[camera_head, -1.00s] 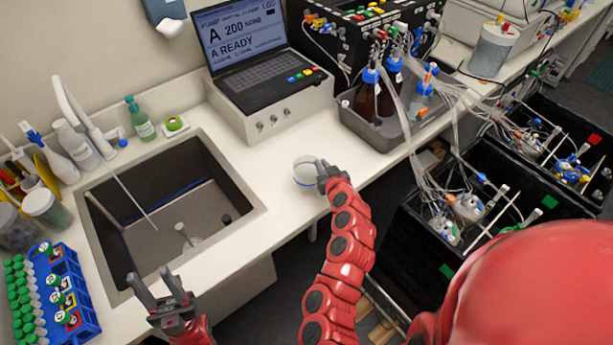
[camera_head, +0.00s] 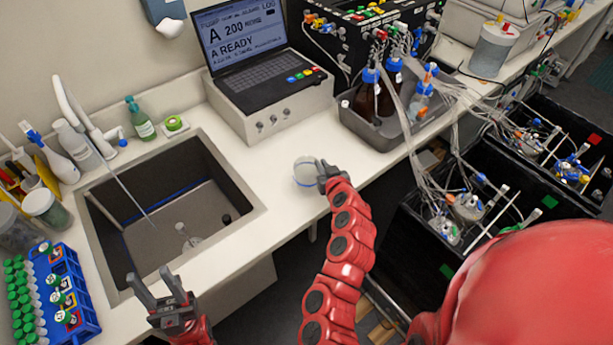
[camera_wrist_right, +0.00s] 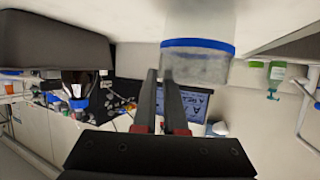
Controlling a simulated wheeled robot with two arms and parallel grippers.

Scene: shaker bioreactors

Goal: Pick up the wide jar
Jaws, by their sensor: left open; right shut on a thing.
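The wide jar (camera_head: 306,172) is a clear, short jar on the white counter, right of the sink and in front of the laptop. My right gripper (camera_head: 322,174) is at its right side, shut on it. In the right wrist view the wide jar (camera_wrist_right: 198,65) shows a blue band and greyish contents. There the right gripper's fingers (camera_wrist_right: 162,80) meet the jar's left edge, and part of its wall is hidden behind them. I cannot tell whether the jar is clear of the counter. My left gripper (camera_head: 157,290) is open and empty at the sink's front edge.
The sink (camera_head: 255,190) lies left of the jar. The laptop on its grey box (camera_head: 280,115) stands behind it. A grey tray of bottles (camera_head: 385,140) is to the right. A blue tube rack (camera_head: 85,315) is at the lower left. Bare counter surrounds the jar.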

